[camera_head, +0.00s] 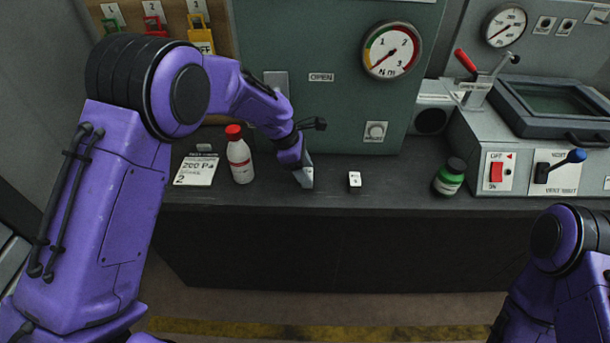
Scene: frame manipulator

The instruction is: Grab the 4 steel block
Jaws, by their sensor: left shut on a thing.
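My left gripper (303,165) comes in from the left and points down at the counter, just right of the white bottle. It is shut on a small grey steel block (308,179), which is partly hidden by the gripper. I cannot read a number on it, and I cannot tell whether it touches the counter. Another small block (355,180) with a pale face and a dark mark stands on the counter to the right, apart from the gripper; its mark is too small to read. My right arm shows at the bottom right, with its gripper out of view.
A white bottle with a red cap (240,158) and a note card (196,171) are left of the gripper. A green bottle (449,178) and a switch box (494,171) are at right. The counter (400,184) is clear between the pale block and green bottle.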

